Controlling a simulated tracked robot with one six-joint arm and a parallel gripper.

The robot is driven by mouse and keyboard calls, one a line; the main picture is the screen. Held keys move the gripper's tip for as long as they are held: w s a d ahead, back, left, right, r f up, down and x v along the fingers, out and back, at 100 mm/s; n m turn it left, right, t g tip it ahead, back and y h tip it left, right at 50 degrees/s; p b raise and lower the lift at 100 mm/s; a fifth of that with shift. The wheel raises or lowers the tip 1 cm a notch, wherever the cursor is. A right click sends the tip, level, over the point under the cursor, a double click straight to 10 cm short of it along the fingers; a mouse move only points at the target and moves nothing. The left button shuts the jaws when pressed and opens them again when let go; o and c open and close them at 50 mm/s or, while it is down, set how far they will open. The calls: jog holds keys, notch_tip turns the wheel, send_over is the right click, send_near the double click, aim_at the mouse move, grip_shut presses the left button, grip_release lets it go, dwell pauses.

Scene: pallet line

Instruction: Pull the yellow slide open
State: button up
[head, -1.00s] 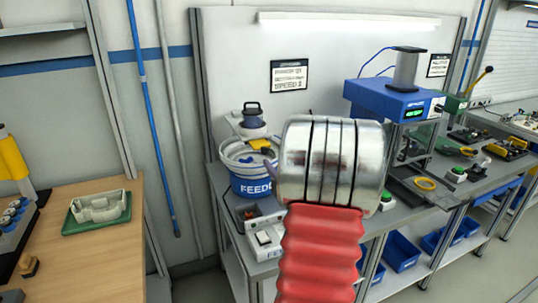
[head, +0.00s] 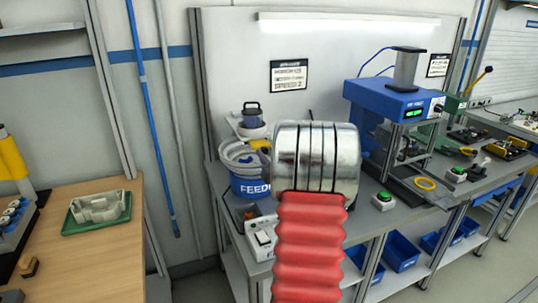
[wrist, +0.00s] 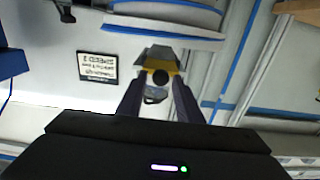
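I cannot tell how deep the knob sits between the tips. In the head view my silver wrist hides the slide and most of the gripper. The blue feeder bowl (head: 248,188) is just left of my wrist.
A blue press (head: 392,98) stands to the right, with a green button (head: 384,198) in front. A wooden table (head: 95,260) with a green tray (head: 98,212) is at left.

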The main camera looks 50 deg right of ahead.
grip_shut()
jog(key=shift+s, duration=0.1)
dwell(0.3)
jog(key=v, duration=0.5)
jog(key=shift+s, duration=0.15)
jog(key=shift+o, duration=1)
grip_release()
jog(key=shift+a, duration=0.1)
